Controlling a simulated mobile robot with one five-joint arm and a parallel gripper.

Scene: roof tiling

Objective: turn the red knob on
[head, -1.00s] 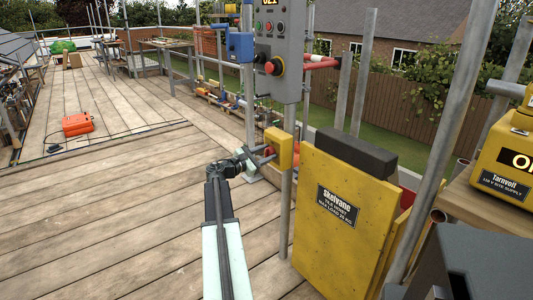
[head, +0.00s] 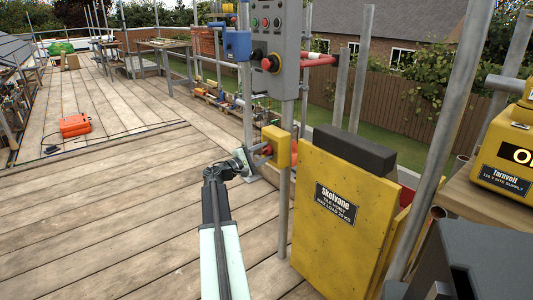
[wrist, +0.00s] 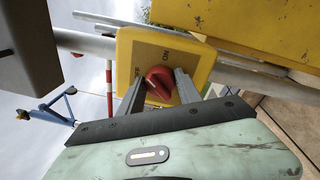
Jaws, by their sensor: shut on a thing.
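The red knob (wrist: 158,82) sits on the front of a yellow switch box (wrist: 190,50) in the wrist view. "ON" is printed above the knob there; a second mark at the left is partly hidden by a finger. My gripper (wrist: 160,90) has one finger on each side of the knob and is shut on it. In the head view the yellow box (head: 281,142) is fixed to a grey post, and my gripper (head: 256,154) reaches its left face.
A grey control panel (head: 277,50) with a red mushroom button (head: 270,63) stands above the box. The yellow Skelvane hoist (head: 335,215) is close on the right. The plank deck (head: 110,200) at left is largely clear, apart from an orange case (head: 75,125).

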